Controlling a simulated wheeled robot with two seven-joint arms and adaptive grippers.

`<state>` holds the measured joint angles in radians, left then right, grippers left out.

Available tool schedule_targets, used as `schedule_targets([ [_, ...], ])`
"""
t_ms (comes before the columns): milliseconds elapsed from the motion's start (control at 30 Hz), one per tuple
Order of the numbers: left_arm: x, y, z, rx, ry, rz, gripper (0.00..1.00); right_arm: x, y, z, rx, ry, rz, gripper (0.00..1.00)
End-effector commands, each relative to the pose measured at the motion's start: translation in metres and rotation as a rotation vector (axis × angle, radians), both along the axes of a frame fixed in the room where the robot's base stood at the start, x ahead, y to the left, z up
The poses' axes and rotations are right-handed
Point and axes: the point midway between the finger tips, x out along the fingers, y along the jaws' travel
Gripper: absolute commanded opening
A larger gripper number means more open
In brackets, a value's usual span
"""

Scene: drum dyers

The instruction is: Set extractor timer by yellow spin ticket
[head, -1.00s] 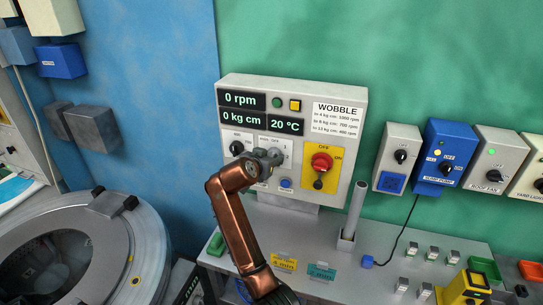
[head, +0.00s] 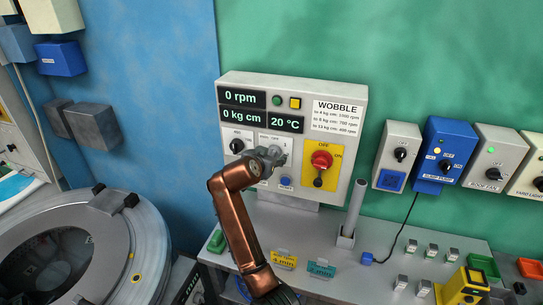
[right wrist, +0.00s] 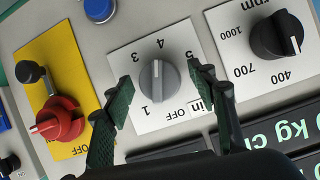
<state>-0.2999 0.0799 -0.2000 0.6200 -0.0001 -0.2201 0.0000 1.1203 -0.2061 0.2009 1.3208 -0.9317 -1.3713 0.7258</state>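The extractor timer is a grey knob (right wrist: 158,82) on a white plate, upside down in the right wrist view. OFF, 1, 3, 4 and 5 are readable around it; 2 is hidden by a finger. A white mark shows at the knob's end between 3 and 4. My right gripper (right wrist: 160,92) is open, with its green-padded fingers apart on either side of the knob; contact is not visible. In the head view my right gripper (head: 272,155) covers the knob. The yellow ticket (head: 283,260) reads what looks like "4 min". My left gripper is not in view.
The rpm knob (right wrist: 277,37) sits beside the timer, near 400. A red switch (head: 321,160) on a yellow plate and a blue button (head: 286,182) are close to my gripper. A teal ticket (head: 321,270) stands beside the yellow one. A grey post (head: 353,212) rises from the shelf.

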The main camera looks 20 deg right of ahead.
Motion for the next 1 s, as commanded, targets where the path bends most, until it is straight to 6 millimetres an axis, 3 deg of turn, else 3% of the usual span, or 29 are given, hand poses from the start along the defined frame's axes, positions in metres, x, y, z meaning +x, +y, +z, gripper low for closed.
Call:
schedule_targets([
  [367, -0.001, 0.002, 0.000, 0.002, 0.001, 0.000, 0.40, -0.006, 0.004, 0.005, -0.001, -0.004, 0.000, 0.54],
  [800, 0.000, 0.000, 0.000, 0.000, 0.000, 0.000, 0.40, -0.069, 0.048, 0.038, 0.001, -0.004, 0.002, 0.54],
  [1000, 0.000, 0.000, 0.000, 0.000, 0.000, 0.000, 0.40, -0.087, 0.059, 0.047, 0.000, -0.001, 0.001, 0.54],
])
